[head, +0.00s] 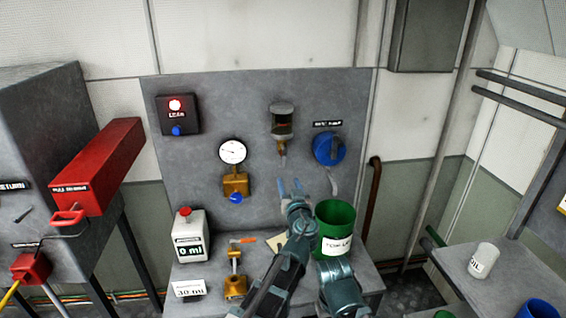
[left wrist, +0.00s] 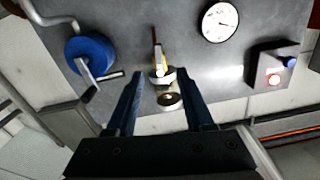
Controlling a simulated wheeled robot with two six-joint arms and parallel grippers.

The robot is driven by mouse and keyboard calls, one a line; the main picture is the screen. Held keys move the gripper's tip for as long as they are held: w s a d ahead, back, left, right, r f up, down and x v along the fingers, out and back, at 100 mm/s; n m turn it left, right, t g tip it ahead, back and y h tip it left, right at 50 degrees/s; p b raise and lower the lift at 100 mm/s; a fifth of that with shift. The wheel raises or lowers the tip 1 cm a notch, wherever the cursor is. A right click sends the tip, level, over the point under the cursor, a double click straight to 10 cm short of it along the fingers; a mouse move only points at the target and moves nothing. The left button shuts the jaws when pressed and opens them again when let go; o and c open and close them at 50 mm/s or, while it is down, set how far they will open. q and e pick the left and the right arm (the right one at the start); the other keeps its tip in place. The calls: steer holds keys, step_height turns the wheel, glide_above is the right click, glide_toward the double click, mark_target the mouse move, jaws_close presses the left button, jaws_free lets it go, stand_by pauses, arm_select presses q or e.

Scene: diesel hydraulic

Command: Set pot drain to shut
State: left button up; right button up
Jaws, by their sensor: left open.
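The pot (head: 282,120) is a small dark vessel with a pale cap on the grey wall panel. Its drain (head: 282,150) hangs below it, with a thin pale end pointing down. My left gripper (head: 291,186) is open and empty, just below the drain in the head view. The fingers (left wrist: 160,82) do not visibly touch it. The drain's exact setting is too small to tell.
A blue round valve (head: 327,148) with a grey handle is right of the pot. A gauge (head: 233,151) over a brass valve (head: 236,184) is left. Below stand a green bucket (head: 335,218), a white container (head: 189,236) and a brass fitting (head: 235,285).

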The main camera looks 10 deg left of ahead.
mark_target(283, 162)
arm_select(q)
steer(key=x, duration=1.4)
steer(key=shift+d+r, duration=0.15)
steer(key=shift+d, duration=0.1)
jaws_close()
